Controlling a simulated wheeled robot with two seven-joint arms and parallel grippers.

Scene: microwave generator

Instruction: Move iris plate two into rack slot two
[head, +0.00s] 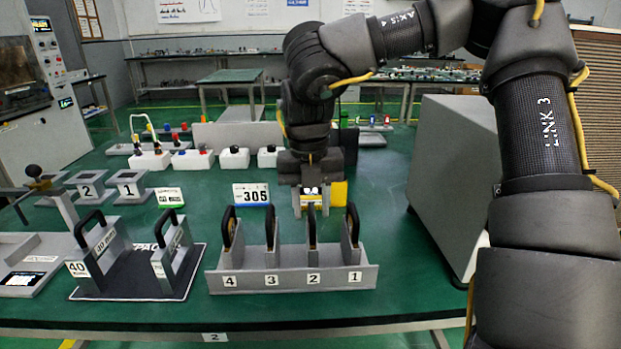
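A grey rack (240,283) stands at the front of the green table, its slots labelled 4, 3, 2, 1 from left to right. Upright plates with black loop handles stand at all labels, including the plate at slot two (313,255). My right gripper (311,208) points down at the top of that plate's handle. Its fingers look spread, one to each side of the handle, with a gap between them. Whether they touch the handle, and how deep the plate sits, I cannot tell. My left gripper is not in view.
Two more handled plates, the left one marked 40 (90,250), stand on a dark mat (130,285) left of the rack. A large grey box (455,175) is close on the right.

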